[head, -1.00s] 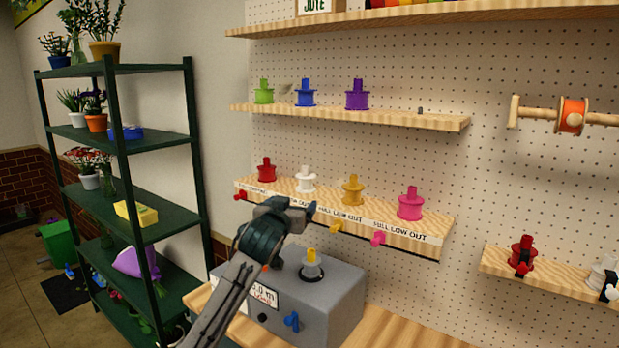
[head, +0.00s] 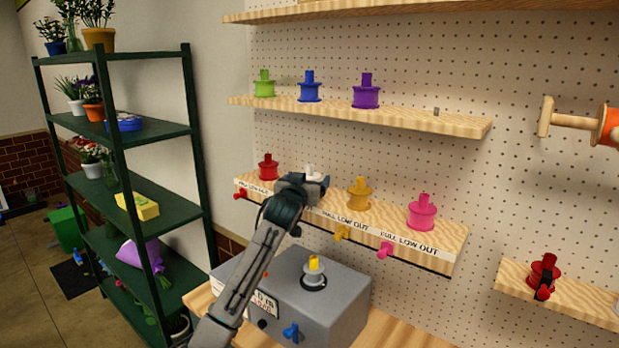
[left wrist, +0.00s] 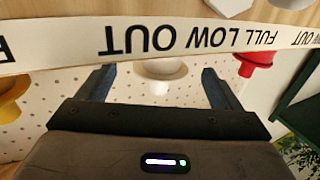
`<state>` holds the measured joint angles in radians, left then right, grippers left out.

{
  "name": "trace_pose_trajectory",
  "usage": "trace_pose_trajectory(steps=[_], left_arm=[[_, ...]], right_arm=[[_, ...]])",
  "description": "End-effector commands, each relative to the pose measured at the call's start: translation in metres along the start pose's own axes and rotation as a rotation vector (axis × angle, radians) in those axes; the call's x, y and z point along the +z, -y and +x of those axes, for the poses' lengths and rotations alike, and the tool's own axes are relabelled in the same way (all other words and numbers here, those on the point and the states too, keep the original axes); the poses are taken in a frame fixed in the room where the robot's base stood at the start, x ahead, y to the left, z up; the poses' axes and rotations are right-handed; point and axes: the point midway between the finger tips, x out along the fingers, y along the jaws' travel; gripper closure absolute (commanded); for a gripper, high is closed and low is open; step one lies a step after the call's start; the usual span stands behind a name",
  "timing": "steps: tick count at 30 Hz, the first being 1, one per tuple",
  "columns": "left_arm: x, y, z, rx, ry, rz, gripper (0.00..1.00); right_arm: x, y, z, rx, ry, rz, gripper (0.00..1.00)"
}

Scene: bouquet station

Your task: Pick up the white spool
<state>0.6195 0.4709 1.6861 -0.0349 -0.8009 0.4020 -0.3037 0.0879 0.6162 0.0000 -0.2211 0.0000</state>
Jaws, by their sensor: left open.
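The white spool (head: 311,171) stands on the labelled lower shelf (head: 440,240), between the red spool (head: 268,168) and the yellow spool (head: 359,194). In the head view my left gripper (head: 312,184) is in front of it and hides its lower part. In the left wrist view, which shows the label upside down, the white spool (left wrist: 162,70) appears between the two open fingers of my left gripper (left wrist: 157,88). No grip on it shows. Whether the fingers reach around it, I cannot tell. My right gripper is not in view.
A pink spool (head: 422,213) stands farther right on the same shelf. An upper shelf (head: 430,118) holds green, blue and purple spools. A grey box (head: 335,300) with a yellow-topped post sits below. A dark green plant rack (head: 165,140) stands at left.

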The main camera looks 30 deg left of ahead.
Motion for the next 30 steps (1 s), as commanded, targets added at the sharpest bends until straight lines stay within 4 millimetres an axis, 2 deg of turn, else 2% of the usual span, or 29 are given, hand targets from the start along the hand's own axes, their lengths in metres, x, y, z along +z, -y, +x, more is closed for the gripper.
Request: trace_pose_trajectory(steps=[1, 5, 9, 16, 17, 24, 30], left_arm=[[-0.006, 0.001, 0.007, -0.001, 0.004, -0.001, 0.14], [-0.004, 0.001, 0.024, 0.0, 0.002, -0.003, 0.14], [-0.001, 0.002, 0.033, 0.0, 0.001, -0.001, 0.14], [0.0, 0.002, 0.034, 0.001, 0.0, 0.0, 0.14], [0.0, 0.002, 0.034, 0.001, 0.0, 0.0, 0.16], [0.0, 0.002, 0.034, 0.001, 0.0, 0.0, 0.62], [-0.001, 0.002, 0.034, 0.001, -0.001, 0.0, 0.62]], right_arm=[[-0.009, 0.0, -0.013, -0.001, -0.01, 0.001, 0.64], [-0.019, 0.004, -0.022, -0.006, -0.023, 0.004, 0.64], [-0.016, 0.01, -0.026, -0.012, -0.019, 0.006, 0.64], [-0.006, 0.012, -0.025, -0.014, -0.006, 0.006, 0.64], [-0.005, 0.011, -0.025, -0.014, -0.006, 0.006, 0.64], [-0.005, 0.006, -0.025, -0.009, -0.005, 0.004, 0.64], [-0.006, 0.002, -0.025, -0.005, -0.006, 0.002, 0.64]])
